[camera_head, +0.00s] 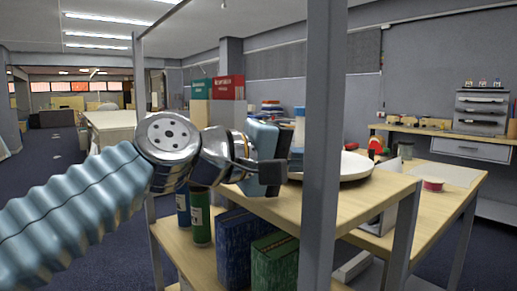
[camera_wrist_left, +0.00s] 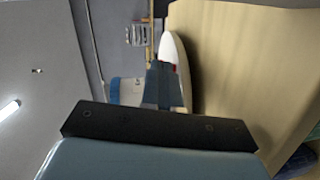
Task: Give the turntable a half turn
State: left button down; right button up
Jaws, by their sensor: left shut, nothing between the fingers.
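The turntable (camera_head: 345,166) is a white round disc lying on the wooden top board of a shelf unit, partly hidden by a grey post and my left arm in the head view. In the left wrist view its white rim (camera_wrist_left: 175,48) shows nearly edge-on, just beyond the fingers. My left gripper (camera_wrist_left: 163,82) is shut and empty, with its tips close to the rim; I cannot tell whether they touch. In the head view the gripper (camera_head: 277,172) is left of the disc, its fingers mostly hidden. My right gripper is in neither view.
Grey posts (camera_head: 322,150) frame the shelf unit. A blue-and-white object (camera_wrist_left: 127,90) shows near the disc in the wrist view. Red and teal binders (camera_head: 227,90) stand behind the arm. Green (camera_head: 201,220) and blue containers stand on the lower shelf. A desk (camera_head: 440,190) lies to the right.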

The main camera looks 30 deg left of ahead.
pick_arm(q)
jog(key=shift+w+d, duration=0.15)
jog(key=shift+d, duration=0.4)
jog(key=shift+w+d, duration=0.15)
jog(key=shift+d, duration=0.4)
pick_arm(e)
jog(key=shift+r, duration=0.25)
pick_arm(q)
jog(key=shift+d, duration=0.1)
